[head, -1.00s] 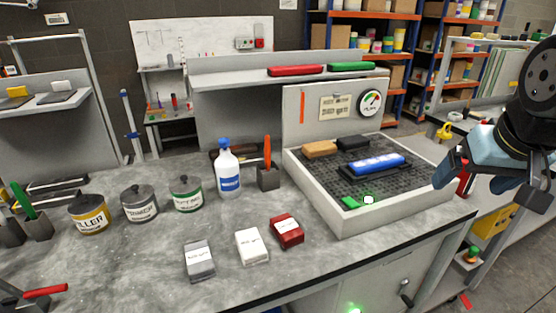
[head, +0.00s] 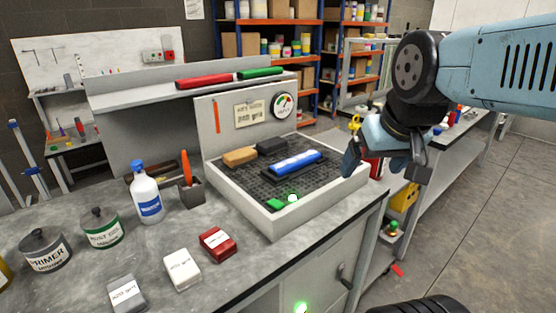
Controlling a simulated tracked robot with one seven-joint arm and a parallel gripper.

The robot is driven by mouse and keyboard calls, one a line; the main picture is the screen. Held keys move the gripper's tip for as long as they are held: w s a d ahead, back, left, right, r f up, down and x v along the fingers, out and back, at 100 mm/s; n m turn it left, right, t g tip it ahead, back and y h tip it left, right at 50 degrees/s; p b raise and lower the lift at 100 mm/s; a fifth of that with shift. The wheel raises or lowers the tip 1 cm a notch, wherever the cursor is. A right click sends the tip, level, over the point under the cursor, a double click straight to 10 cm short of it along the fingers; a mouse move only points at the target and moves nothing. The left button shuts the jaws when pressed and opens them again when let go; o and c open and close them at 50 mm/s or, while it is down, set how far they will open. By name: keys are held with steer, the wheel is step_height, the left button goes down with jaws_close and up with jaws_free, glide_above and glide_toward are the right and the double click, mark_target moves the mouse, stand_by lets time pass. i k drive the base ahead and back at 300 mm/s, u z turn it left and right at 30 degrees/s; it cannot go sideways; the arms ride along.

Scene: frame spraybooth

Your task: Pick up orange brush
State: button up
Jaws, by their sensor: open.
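An orange-handled tool, which looks like the orange brush (head: 185,164), stands upright in a small dark grey holder (head: 190,192) on the grey bench, just right of a white bottle. Its lower end is hidden in the holder. My gripper (head: 388,170) is open and empty, with fingers pointing down. It hangs in the right half of the view, by the right edge of the grey-rimmed tray and well to the right of the orange brush.
The tray (head: 283,226) holds a blue-topped block (head: 297,161) and other blocks. The bottle (head: 146,195), cans (head: 101,229), a red box (head: 217,244) and a white box (head: 182,270) stand on the bench. A shelf (head: 130,90) overhangs the back. Open floor lies at right.

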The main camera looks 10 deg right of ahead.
mark_target(186, 165)
steer(key=u, duration=0.05)
steer(key=i, duration=0.3)
steer(key=u, duration=0.65)
